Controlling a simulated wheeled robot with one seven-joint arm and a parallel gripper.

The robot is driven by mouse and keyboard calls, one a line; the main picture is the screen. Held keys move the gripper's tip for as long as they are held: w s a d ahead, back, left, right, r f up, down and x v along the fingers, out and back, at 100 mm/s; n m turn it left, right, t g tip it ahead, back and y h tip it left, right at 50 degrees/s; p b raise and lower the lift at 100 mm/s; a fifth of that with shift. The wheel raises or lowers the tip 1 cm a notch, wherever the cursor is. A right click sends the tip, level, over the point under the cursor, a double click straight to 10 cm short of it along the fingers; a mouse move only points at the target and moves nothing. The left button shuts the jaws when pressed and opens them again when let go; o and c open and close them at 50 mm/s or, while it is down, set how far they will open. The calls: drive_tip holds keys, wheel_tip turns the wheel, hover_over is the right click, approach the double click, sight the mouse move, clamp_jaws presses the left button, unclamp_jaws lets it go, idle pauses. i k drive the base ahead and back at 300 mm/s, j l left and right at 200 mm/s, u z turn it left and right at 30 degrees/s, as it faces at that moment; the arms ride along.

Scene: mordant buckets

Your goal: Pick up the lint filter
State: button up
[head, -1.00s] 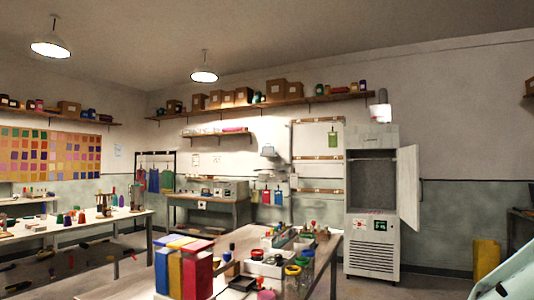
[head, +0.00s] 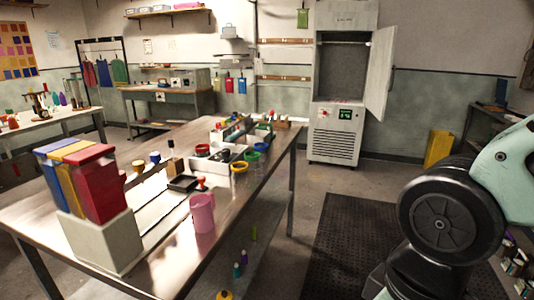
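I cannot make out a lint filter for certain in the head view. A tall grey cabinet (head: 335,147) stands against the back wall with its door (head: 381,72) open to the right. Its upper chamber (head: 341,72) is dark and shows no clear object. Part of my arm shows at the right, but my gripper is outside the picture.
A dark floor mat (head: 350,245) lies between the table and my arm. A yellow panel (head: 438,149) leans by the back wall.

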sight(226, 30)
drive_tip(key=i+l+z, duration=0.3)
drive_tip(key=i, duration=0.65)
drive_tip(key=i+z, duration=0.35)
drive_tip(key=i, duration=2.55)
drive_tip(key=i+u, duration=0.25)
drive_tip(key=i, duration=0.25)
drive_tip(key=i+u, duration=0.2)
drive_tip(key=i, duration=0.3)
drive_tip(key=i+l+u, duration=0.1)
drive_tip(key=i+u, duration=0.15)
drive_tip(key=i, duration=0.25)
drive_tip(key=i+l+u, duration=0.2)
drive_tip(key=i, duration=0.25)
drive_tip(key=i+j+u, duration=0.35)
drive_tip(key=i, duration=0.45)
drive_tip(key=i+l+u, duration=0.1)
drive_tip(key=i+u, duration=0.3)
drive_tip(key=i, duration=0.4)
drive_tip(key=i+l+u, duration=0.35)
drive_tip(key=i, duration=0.5)
drive_tip(key=i+j+u, duration=0.1)
drive_tip(key=i+u, duration=0.2)
drive_tip(key=i, duration=0.85)
drive_tip(key=i+z, duration=0.45)
drive_tip(key=i+j+z, duration=0.25)
drive_tip(key=z, duration=0.25)
